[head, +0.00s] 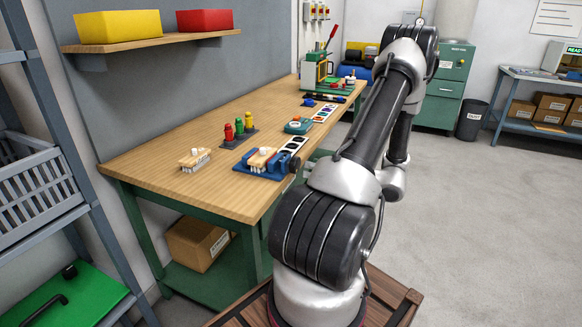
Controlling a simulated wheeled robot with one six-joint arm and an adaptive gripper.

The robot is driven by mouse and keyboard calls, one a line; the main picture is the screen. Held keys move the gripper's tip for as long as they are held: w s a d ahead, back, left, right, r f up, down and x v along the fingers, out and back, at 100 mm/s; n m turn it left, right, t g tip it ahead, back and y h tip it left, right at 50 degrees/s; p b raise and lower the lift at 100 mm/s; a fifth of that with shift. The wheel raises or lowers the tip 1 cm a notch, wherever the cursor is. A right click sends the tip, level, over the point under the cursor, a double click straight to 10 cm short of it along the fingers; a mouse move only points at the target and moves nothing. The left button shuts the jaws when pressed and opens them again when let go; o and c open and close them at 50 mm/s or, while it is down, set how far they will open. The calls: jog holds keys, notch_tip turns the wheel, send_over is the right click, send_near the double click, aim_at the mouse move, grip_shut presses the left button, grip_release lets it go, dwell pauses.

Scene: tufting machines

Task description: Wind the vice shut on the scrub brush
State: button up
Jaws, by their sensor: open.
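A blue vice (243,167) sits near the front edge of the wooden bench. A scrub brush with a tan wooden block and a white knob (262,156) stands in it, between or on its jaws. I cannot tell whether the jaws touch the brush. A dark round part (295,164) at the vice's right end may be its handle. A second, similar brush (195,158) stands loose on the bench to the left. My arm rises in front of the bench's right side and folds down again. My gripper does not show.
Red, green and yellow pegs (239,127) stand on a dark base behind the vice. A green machine (316,70) stands at the far end. The bench's (140,165) left end is clear.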

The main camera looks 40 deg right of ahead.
aim_at(298, 165)
jog(key=x, duration=0.6)
jog(key=shift+s, duration=0.1)
jog(key=c, duration=1)
jog(key=shift+c, duration=0.2)
jog(key=shift+m, duration=0.3)
